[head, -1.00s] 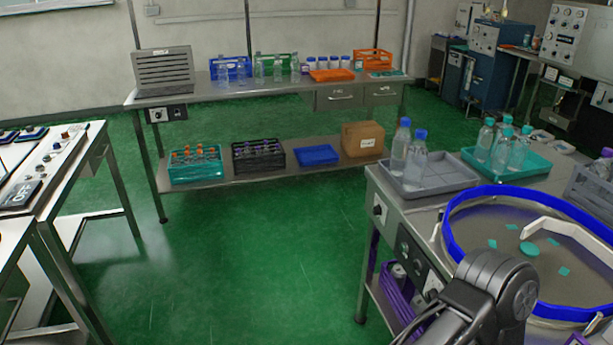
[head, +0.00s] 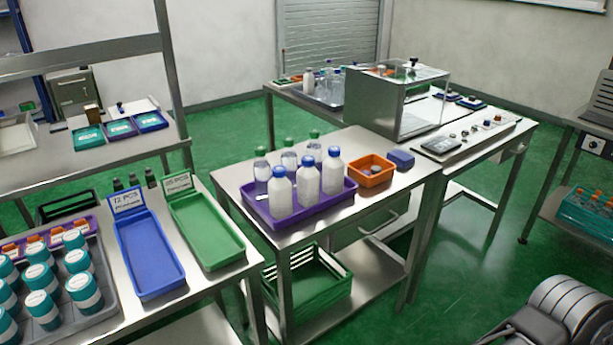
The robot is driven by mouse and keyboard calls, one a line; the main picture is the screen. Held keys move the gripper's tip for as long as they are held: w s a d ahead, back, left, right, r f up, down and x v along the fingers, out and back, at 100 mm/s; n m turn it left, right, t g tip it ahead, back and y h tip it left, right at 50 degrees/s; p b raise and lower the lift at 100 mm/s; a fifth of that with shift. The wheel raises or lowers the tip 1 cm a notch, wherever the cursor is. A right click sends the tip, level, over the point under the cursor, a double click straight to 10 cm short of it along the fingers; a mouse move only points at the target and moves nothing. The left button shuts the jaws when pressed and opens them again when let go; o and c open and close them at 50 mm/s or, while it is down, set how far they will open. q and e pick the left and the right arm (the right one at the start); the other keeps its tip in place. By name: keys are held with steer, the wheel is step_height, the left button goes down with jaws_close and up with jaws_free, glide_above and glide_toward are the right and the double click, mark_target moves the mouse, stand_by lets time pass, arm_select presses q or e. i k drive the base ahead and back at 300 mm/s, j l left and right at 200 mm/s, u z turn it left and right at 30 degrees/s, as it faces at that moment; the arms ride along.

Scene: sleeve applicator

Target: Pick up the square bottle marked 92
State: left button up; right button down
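I cannot make out a square bottle marked 92. White bottles with blue caps (head: 307,180) stand upright in a purple tray (head: 300,216) on the middle table. Clear bottles with green caps (head: 262,169) stand behind them in the same tray. These bottles look round, and no number on them is readable. More small bottles (head: 323,84) stand on a tray on the far table, too small to read. Teal-and-white jars (head: 83,292) stand in a grey tray at the lower left.
A blue tray (head: 150,256) and a green tray (head: 207,235), both empty with label cards, lie on the left table. An orange bin (head: 370,172) sits beside the purple tray. A clear-sided cabinet (head: 397,103) stands behind. Green floor is open at the right.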

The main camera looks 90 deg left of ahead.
mark_target(333, 167)
steer(key=u, duration=2.75)
steer(key=i+l+z, duration=0.2)
steer(key=i, duration=0.35)
steer(key=i+l+z, duration=0.15)
steer(key=i, duration=0.4)
steer(key=i+l+z, duration=0.2)
steer(key=i, duration=0.35)
steer(key=k+l+u, duration=0.2)
steer(key=k+l, duration=0.15)
steer(key=i+j+z, duration=0.2)
steer(key=i+j, duration=0.15)
